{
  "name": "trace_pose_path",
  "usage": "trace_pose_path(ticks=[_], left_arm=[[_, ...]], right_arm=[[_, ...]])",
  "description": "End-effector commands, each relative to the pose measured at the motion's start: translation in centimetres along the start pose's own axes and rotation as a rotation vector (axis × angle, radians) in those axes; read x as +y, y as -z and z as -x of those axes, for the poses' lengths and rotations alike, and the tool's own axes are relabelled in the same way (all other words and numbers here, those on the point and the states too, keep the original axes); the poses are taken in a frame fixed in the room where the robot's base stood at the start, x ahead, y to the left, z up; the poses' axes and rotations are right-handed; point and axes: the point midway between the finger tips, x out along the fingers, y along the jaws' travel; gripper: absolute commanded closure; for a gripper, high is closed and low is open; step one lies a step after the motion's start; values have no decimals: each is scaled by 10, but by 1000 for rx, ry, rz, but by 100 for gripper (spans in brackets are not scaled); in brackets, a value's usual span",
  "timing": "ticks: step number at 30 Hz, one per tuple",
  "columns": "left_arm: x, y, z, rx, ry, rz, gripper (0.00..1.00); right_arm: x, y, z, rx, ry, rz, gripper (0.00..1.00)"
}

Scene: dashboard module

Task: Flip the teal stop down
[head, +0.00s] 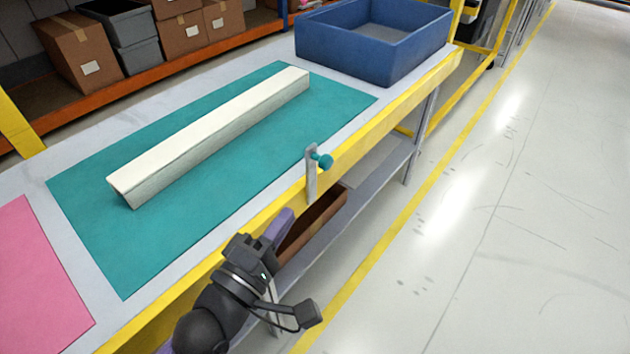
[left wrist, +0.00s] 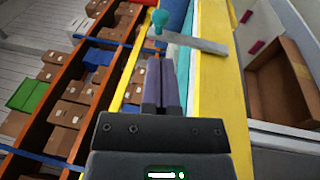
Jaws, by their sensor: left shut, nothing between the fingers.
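The teal stop shows in the head view as a grey upright bar with a teal knob (head: 325,161) near its top, standing at the yellow front edge of the table. In the left wrist view its teal knob (left wrist: 159,18) and grey bar (left wrist: 198,43) lie just beyond my fingertips. My left gripper (head: 284,220) is shut and empty, below and to the left of the stop in the head view. Its purple-grey fingers (left wrist: 163,68) point toward the stop and appear apart from it. My right gripper is in neither view.
A long cream part (head: 215,130) lies on the teal mat (head: 110,245). A blue bin (head: 350,52) stands at the far end and a pink mat (head: 40,280) at the near left. A brown box (head: 318,222) sits on the lower shelf. The floor to the right is clear.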

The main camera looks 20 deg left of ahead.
Motion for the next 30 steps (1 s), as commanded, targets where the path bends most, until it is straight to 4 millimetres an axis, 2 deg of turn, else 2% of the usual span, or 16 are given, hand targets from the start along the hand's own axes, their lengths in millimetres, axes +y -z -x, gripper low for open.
trace_pose_path(ticks=[6,12,17,26,30], left_arm=[[-4,0,-47,0,-2,1,100],[-4,0,-76,-1,1,-1,100],[-1,0,-85,-1,1,-2,100],[0,0,-85,-1,1,-2,100],[3,0,-87,0,13,-4,100]], right_arm=[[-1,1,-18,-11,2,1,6],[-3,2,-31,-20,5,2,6],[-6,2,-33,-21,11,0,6],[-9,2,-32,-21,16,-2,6],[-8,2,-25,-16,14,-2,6]])
